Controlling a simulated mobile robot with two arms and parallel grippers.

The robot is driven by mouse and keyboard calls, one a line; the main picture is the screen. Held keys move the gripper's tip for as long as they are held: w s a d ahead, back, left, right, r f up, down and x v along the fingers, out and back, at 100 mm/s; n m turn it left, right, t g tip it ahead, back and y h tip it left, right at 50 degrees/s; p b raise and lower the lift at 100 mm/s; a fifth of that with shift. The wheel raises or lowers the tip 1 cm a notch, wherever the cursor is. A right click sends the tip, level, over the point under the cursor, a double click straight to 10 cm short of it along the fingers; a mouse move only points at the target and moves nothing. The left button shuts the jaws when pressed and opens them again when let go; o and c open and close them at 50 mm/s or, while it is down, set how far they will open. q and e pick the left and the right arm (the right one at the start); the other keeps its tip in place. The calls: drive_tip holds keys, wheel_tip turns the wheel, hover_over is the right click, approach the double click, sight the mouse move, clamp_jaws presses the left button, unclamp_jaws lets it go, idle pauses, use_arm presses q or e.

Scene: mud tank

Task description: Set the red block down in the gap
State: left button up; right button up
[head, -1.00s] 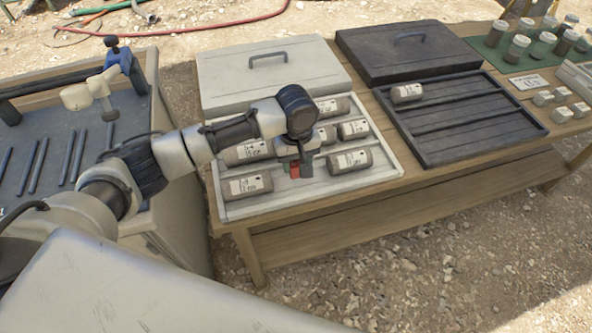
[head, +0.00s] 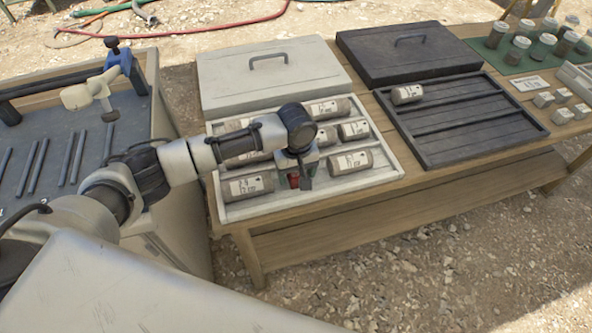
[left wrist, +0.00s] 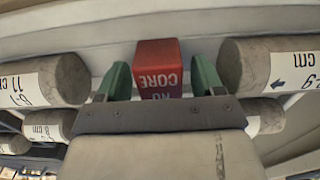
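The red block (head: 293,180), lettered "NO CORE", is in the front row of the pale core tray (head: 232,211). It stands in the gap between a core on the left (head: 248,186) and a core on the right (head: 350,161). My left gripper (head: 296,178) is over it. In the left wrist view the red block (left wrist: 159,68) is between the green fingertips of my left gripper (left wrist: 160,80). The fingers are spread, with a narrow space on each side of the block. The block's underside is hidden. My right gripper is out of view.
More cores lie in the rows behind. The tray's pale lid (head: 300,80) lies behind it. A dark tray (head: 470,140) with one core (head: 407,94) is to the right. A workbench with rods (head: 75,155) is at the left.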

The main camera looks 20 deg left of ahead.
use_arm(q)
drive_tip(key=shift+r, duration=0.15)
wheel_tip(320, 180, up, 12)
drive_tip(key=p, duration=0.1)
idle(0.4)
idle(1.1)
